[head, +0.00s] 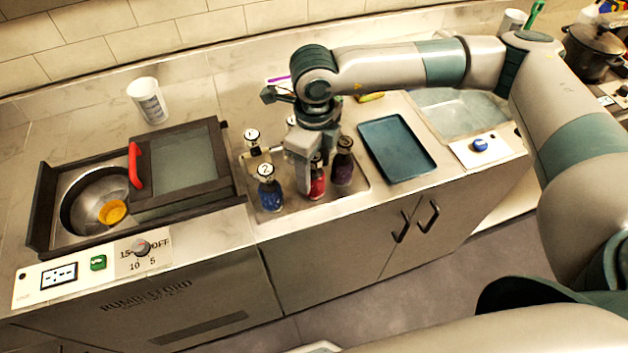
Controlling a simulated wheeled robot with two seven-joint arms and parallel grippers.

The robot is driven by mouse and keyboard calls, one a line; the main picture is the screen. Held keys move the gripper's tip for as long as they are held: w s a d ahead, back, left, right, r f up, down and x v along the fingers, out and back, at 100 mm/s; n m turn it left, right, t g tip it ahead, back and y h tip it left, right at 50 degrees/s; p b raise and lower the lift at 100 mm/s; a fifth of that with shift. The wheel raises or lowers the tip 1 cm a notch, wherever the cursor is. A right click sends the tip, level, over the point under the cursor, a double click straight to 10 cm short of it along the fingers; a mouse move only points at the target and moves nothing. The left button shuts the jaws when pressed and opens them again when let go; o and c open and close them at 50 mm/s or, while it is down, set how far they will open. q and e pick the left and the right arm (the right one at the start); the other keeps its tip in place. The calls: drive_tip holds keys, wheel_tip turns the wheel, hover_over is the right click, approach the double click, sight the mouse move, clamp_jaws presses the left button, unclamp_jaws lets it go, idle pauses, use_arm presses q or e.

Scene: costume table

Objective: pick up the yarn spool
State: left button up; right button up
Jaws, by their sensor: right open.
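Several spool-like, bottle-shaped pieces with pale numbered tops stand upright on a tray in the counter's middle. One is blue (270,194) with a "2" on top, one is red (317,184), and one is dark purple (343,164). Another pale top (252,138) shows behind the blue one. I cannot tell which is the yarn spool named in the task. My right gripper (311,168) points down over the red one, open, its near finger partly hiding the red one's left side. I cannot tell whether it touches. My left gripper is out of view.
A sunken basin with a sliding lid (188,160) and red handle (135,165) lies left, an orange piece (112,211) inside. A white cup (148,100) stands behind. A blue-grey tray (396,148) and a sink (455,112) lie right. A pot (596,50) stands far right.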

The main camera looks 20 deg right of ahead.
sight(317, 156)
clamp_jaws()
